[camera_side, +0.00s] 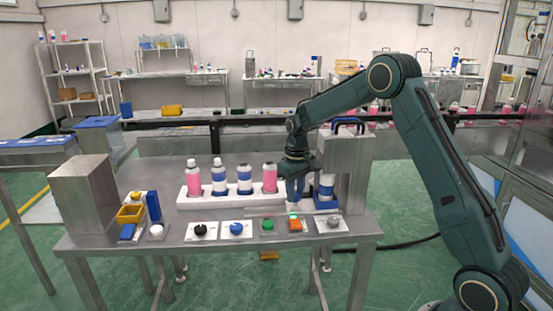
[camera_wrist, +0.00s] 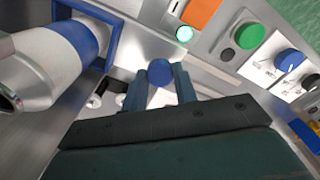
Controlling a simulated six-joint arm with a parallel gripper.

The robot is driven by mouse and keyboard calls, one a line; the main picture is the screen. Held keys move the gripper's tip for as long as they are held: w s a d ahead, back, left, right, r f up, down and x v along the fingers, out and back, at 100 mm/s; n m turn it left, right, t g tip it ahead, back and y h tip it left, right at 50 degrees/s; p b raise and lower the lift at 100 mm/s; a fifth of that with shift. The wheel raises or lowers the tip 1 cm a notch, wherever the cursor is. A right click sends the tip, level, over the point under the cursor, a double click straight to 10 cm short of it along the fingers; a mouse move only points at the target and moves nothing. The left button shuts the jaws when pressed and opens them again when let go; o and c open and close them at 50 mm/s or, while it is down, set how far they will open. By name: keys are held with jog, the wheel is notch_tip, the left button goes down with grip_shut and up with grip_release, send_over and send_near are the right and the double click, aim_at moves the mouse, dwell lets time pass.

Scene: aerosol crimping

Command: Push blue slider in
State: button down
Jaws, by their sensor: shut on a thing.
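The blue slider's round knob (camera_wrist: 160,71) is between the two fingers of my gripper (camera_wrist: 160,82) in the wrist view. The fingers are shut on it, one on each side. In the side view my gripper (camera_side: 294,193) points down at the crimping station, and the knob is hidden there. A white bottle with a blue band (camera_wrist: 60,50) stands beside the gripper in a blue square holder (camera_wrist: 113,37). The holder also shows in the side view (camera_side: 327,205), just right of my gripper.
A green button (camera_wrist: 249,36), an orange block (camera_wrist: 201,12) and a lit green lamp (camera_wrist: 184,34) are close by. A white rack (camera_side: 190,203) with several bottles stands to the left. The metal crimping column (camera_side: 356,170) rises close on the right.

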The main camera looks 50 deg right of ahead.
jog(key=shift+s+d, duration=0.15)
jog(key=shift+d, duration=0.15)
jog(key=c, duration=1.1)
grip_release()
jog(key=shift+a, duration=0.1)
jog(key=shift+r, duration=0.15)
notch_tip(320, 180, up, 14)
jog(key=shift+f, duration=0.2)
